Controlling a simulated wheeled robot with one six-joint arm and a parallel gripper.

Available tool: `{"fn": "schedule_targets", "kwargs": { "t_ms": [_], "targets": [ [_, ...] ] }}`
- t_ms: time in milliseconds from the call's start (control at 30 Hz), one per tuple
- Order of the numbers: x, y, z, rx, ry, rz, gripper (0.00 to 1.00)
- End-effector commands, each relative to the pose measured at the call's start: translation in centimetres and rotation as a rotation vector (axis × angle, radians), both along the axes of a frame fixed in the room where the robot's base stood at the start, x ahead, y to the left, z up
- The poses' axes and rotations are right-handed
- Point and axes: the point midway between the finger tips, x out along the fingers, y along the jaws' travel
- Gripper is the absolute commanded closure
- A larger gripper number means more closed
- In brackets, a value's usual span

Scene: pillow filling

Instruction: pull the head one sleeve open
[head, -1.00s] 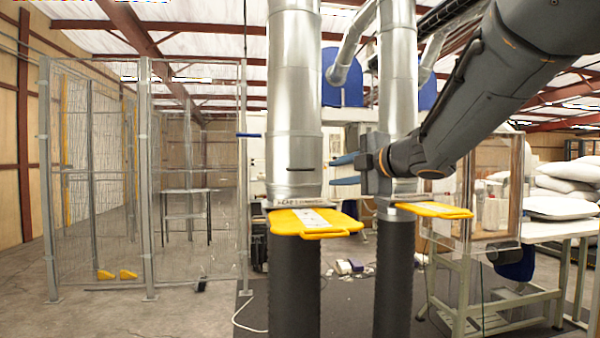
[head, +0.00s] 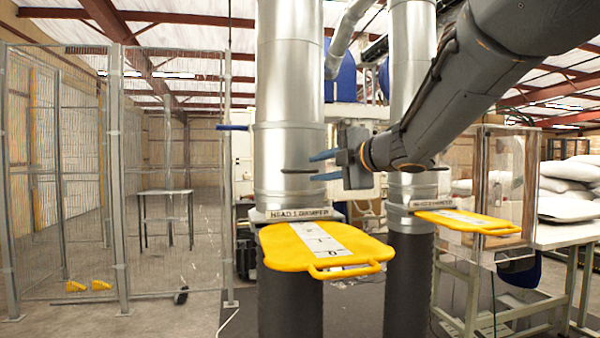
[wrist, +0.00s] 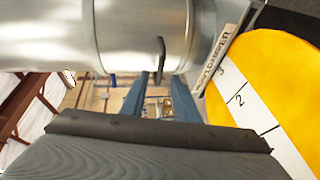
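The head one duct (head: 290,60) is a tall silver pipe, with a wider silver sleeve (head: 285,150) above the "HEAD 1 DAMPER" label (head: 298,214). A thin dark handle (head: 298,171) sticks out from the sleeve; it also shows in the wrist view (wrist: 160,60). My gripper (head: 320,166) is open, its two blue fingers apart and pointing left at the sleeve's right side. In the wrist view the fingers (wrist: 160,95) stand either side of the handle's line, with the handle just beyond or near their tips. Contact cannot be told.
A yellow damper plate (head: 325,248) juts out below the sleeve, close under my gripper. A second duct (head: 412,100) with its own yellow plate (head: 468,222) stands to the right. A mesh fence (head: 115,170) is at left, with open floor before it.

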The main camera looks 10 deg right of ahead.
Motion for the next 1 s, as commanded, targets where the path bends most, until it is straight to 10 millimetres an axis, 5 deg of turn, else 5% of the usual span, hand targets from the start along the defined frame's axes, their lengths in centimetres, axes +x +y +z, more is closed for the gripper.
{"fn": "schedule_targets", "kwargs": {
  "t_ms": [400, 833, 1000],
  "targets": [
    [5.4, 2.4, -1.1, 0.001, 0.001, 0.003, 0.72],
    [6.4, 2.8, -1.3, 0.000, 0.000, 0.000, 0.72],
    [6.4, 2.8, -1.3, 0.000, 0.000, 0.000, 0.99]
  ]
}}
